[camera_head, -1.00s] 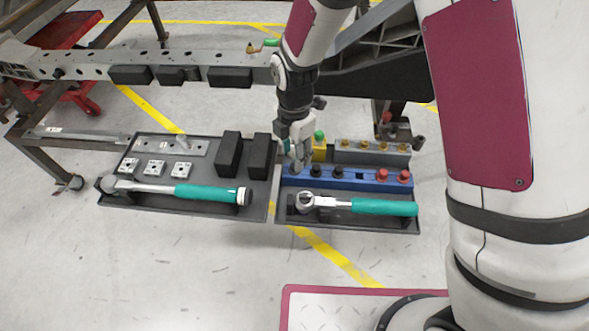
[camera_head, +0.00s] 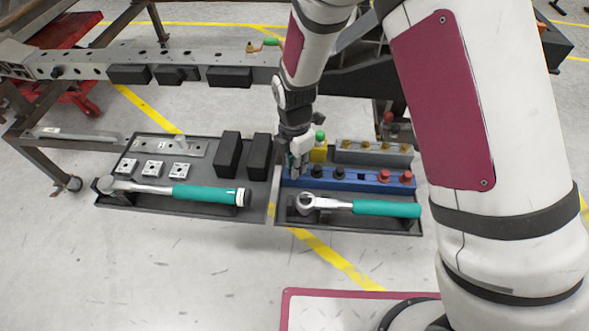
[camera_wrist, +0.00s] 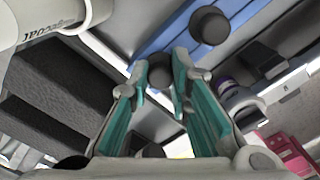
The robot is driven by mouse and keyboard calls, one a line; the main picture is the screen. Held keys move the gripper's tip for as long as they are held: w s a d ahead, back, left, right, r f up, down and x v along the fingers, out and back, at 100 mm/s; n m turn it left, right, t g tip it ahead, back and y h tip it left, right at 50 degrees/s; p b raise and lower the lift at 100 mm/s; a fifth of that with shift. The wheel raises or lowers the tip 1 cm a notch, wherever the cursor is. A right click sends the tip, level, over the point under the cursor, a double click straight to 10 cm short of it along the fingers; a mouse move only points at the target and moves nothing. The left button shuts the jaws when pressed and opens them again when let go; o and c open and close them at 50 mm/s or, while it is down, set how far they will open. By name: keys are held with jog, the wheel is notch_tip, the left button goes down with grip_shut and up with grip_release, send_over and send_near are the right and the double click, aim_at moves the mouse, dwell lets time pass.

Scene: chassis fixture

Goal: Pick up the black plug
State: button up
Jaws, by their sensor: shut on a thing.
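My gripper (camera_head: 294,170) points down at the left end of the blue rack (camera_head: 345,183) in the right-hand tray. In the wrist view its teal fingers (camera_wrist: 168,82) are closed around a dark round black plug (camera_wrist: 160,68). A second black plug (camera_wrist: 209,25) stands in the rack beside it, apart from the fingers. In the head view the held plug is hidden by the gripper, and two other black plugs show in the rack, one here (camera_head: 317,171) and one farther right (camera_head: 339,173). I cannot tell whether the held plug is clear of its hole.
Two red plugs (camera_head: 384,176) stand at the rack's right. A grey block with brass pieces (camera_head: 372,153) and a yellow block with a green top (camera_head: 319,150) are behind. A teal-handled ratchet (camera_head: 385,209) lies in front. Black blocks (camera_head: 259,156) stand close left in the other tray (camera_head: 112,203).

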jog(key=shift+r, duration=0.1)
notch_tip(320, 180, up, 10)
jog(key=p, duration=0.2)
dwell(0.3)
dwell(0.4)
notch_tip(320, 180, up, 5)
jog(key=p, duration=0.3)
jog(key=shift+p, duration=0.35)
dwell(0.3)
